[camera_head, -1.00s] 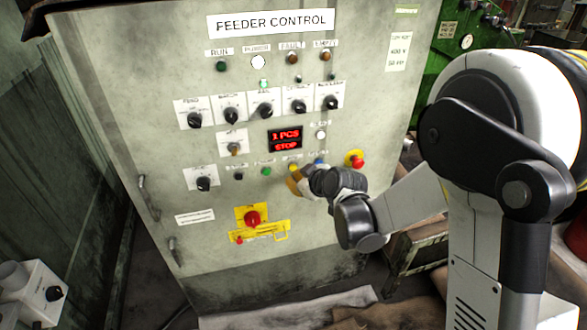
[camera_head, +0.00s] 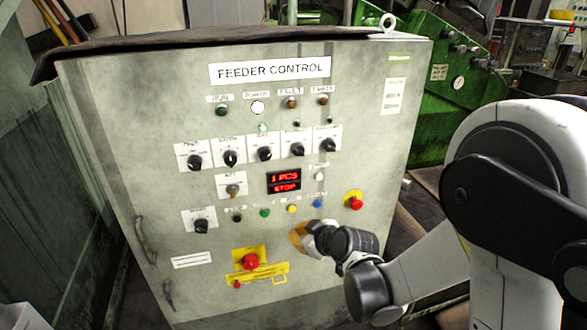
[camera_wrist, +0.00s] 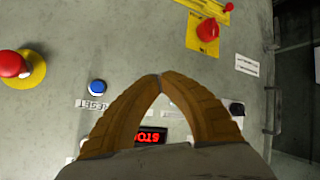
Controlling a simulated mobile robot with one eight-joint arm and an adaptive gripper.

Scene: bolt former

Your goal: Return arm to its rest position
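My gripper (camera_head: 301,238) is in front of the lower right part of the grey feeder control cabinet (camera_head: 130,150), below the row of push buttons. In the wrist view my gripper (camera_wrist: 160,78) shows two tan fingers with their tips together and nothing between them. The fingers cover part of the panel there. My white and black arm reaches in from the right in the head view. The display (camera_head: 284,180) reads "1 PCS STOP" in red.
A red emergency button (camera_head: 354,201) on yellow sits right of the gripper. A red rotary switch (camera_head: 250,261) on a yellow plate is lower left of it. The blue button (camera_head: 317,204) and yellow button (camera_head: 291,209) are just above. A green machine (camera_head: 445,75) stands behind right.

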